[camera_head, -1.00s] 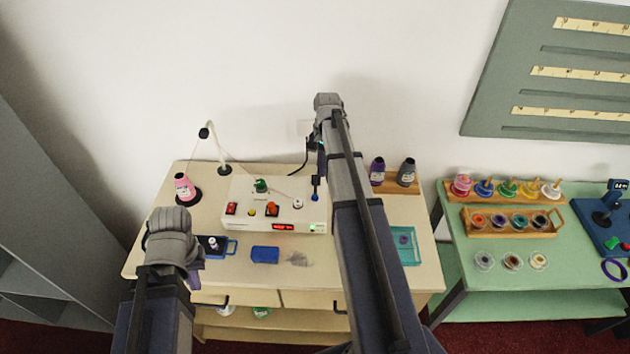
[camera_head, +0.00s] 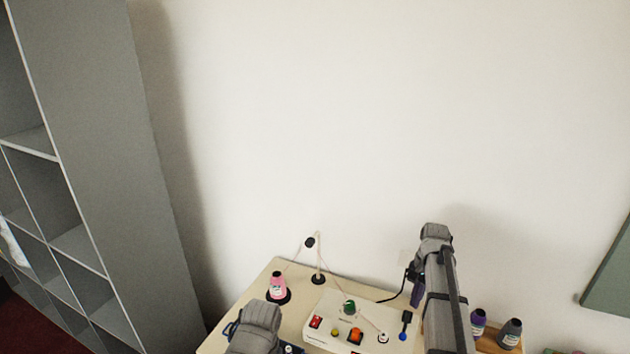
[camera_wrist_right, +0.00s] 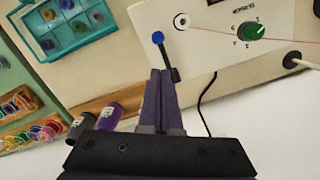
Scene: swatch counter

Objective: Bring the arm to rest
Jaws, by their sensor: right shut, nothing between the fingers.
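My right arm comes in at the lower right in the head view, its gripper (camera_head: 416,295) pointing down over the back right of the white control box (camera_head: 330,308). In the right wrist view its purple fingers (camera_wrist_right: 160,85) are together with nothing between them. Their tips are close to the blue-knobbed lever (camera_wrist_right: 165,52) on the box; I cannot tell whether they touch. My left arm (camera_head: 257,322) shows at the bottom of the head view, over the counter's front left; its fingers are hidden.
A pink thread cone (camera_head: 277,286) and thin thread guide (camera_head: 318,262) stand on the counter (camera_head: 262,286). A grey shelf unit (camera_head: 140,190) stands at left. The wall above is bare.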

